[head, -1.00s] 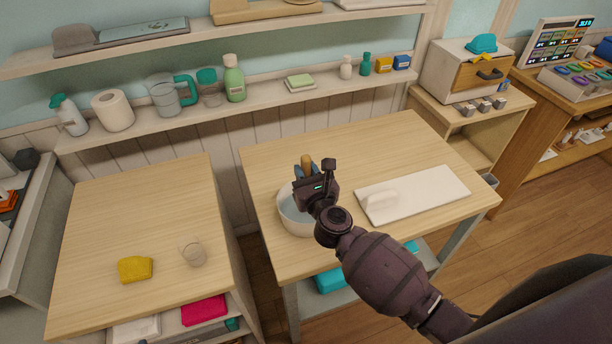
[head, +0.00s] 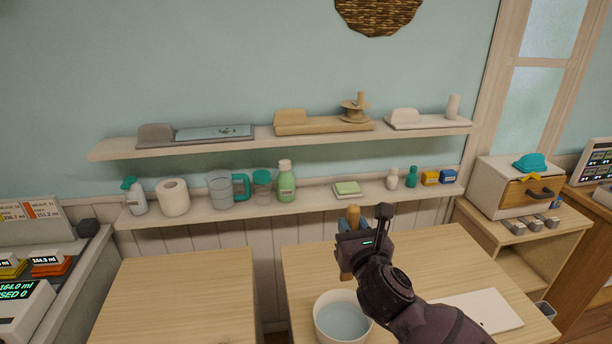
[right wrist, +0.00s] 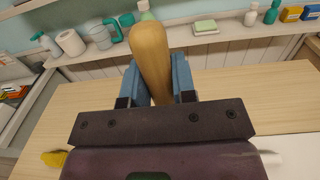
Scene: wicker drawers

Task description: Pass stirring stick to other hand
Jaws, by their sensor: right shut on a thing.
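The wooden stirring stick (head: 353,214) is held upright in my right gripper (head: 350,225), its rounded top standing above the fingers. Part of it shows below the gripper, and its lower end seems to be above the white bowl (head: 318,318) of pale blue liquid. In the right wrist view the thick tan stick (right wrist: 150,55) stands between the two blue fingers of the right gripper (right wrist: 157,80), which are shut on it. My left gripper is in neither view.
The bowl stands on the right wooden table (head: 440,250), beside a white board (head: 485,308). The left table (head: 180,285) is clear where it shows. Behind them, a lower shelf (head: 315,203) holds bottles, a paper roll (head: 173,197) and a jug (head: 222,190).

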